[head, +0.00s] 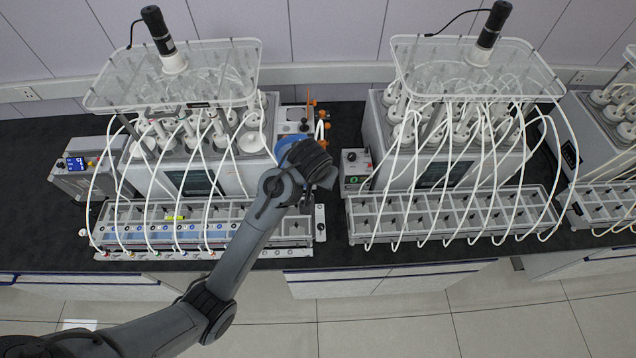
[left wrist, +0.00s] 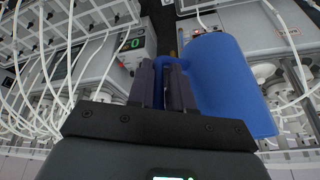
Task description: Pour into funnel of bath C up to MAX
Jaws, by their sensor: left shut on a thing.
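My left gripper (left wrist: 166,82) is shut on the handle side of a blue jug (left wrist: 225,82). In the head view the left gripper (head: 312,168) is between the left and middle reactor units, and only a sliver of the jug (head: 287,149) shows behind it. The jug's opening and any liquid cannot be seen. A white funnel-like cup (head: 252,142) sits at the right front of the left bath (head: 190,178), just left of the jug. I cannot read a bath letter or a MAX mark. My right gripper is not in view.
White tubes loop from the baths to the front racks (head: 225,212) and (head: 450,212). A clear plate with a motor (head: 165,40) stands above the left bath. A control box (head: 356,168) stands right of the gripper. Orange-handled parts (head: 312,105) are behind it.

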